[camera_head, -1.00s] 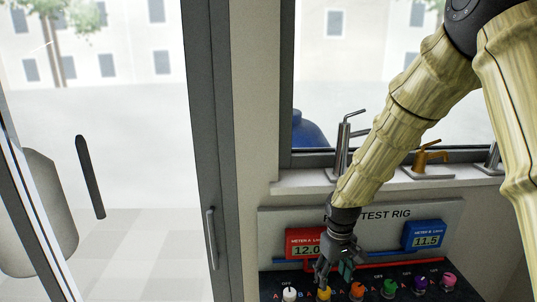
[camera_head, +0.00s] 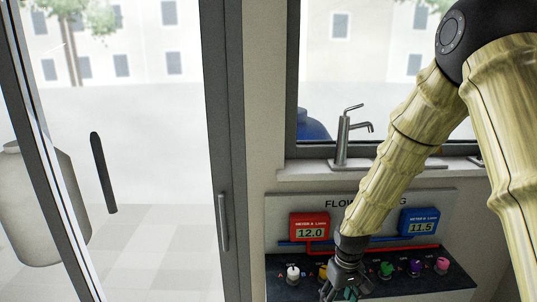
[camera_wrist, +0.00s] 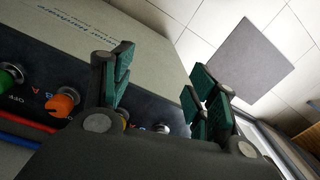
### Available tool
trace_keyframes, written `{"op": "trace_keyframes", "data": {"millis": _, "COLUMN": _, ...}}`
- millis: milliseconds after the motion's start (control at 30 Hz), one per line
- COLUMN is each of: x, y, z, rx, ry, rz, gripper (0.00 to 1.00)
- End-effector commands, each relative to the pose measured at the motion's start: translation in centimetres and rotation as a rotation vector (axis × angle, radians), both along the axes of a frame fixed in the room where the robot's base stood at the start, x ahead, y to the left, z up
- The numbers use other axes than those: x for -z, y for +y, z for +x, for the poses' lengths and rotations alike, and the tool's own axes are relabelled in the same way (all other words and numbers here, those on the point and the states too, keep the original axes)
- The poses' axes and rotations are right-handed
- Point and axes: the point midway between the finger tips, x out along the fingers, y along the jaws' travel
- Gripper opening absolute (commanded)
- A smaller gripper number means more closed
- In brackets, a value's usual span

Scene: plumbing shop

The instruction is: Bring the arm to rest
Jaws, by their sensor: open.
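My gripper (camera_head: 342,291) is at the bottom of the head view, in front of the flow rig's dark knob panel (camera_head: 283,287). In the wrist view my gripper (camera_wrist: 160,92) has its green-padded fingers spread wide with nothing between them. The yellow knob (camera_head: 322,272) is partly hidden by the gripper, and the orange knob (camera_wrist: 62,103) shows in the wrist view. The white knob (camera_head: 293,273) stands clear to the left. My arm comes down from the upper right and covers part of the rig's sign.
Red meter A (camera_head: 310,227) reads 12.0 and blue meter B (camera_head: 419,222) reads 11.5. Green (camera_head: 386,269), purple (camera_head: 415,265) and pink (camera_head: 442,264) knobs line the panel's right. A grey tap (camera_head: 343,137) stands on the sill above. A glass door (camera_head: 150,150) is left.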

Motion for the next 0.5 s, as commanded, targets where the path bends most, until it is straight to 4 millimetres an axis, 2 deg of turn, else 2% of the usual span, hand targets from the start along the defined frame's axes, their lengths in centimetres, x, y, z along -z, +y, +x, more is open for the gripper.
{"op": "trace_keyframes", "data": {"millis": 267, "x": 8.0, "y": 0.3, "z": -4.2, "rx": 0.044, "ry": 0.014, "rz": 0.027, "gripper": 0.58}}
{"op": "trace_keyframes", "data": {"millis": 367, "x": 12.1, "y": 0.4, "z": -6.8, "rx": 0.072, "ry": 0.018, "rz": 0.038, "gripper": 0.58}}
{"op": "trace_keyframes", "data": {"millis": 500, "x": 17.6, "y": 0.3, "z": -11.3, "rx": 0.120, "ry": 0.022, "rz": 0.049, "gripper": 0.58}}
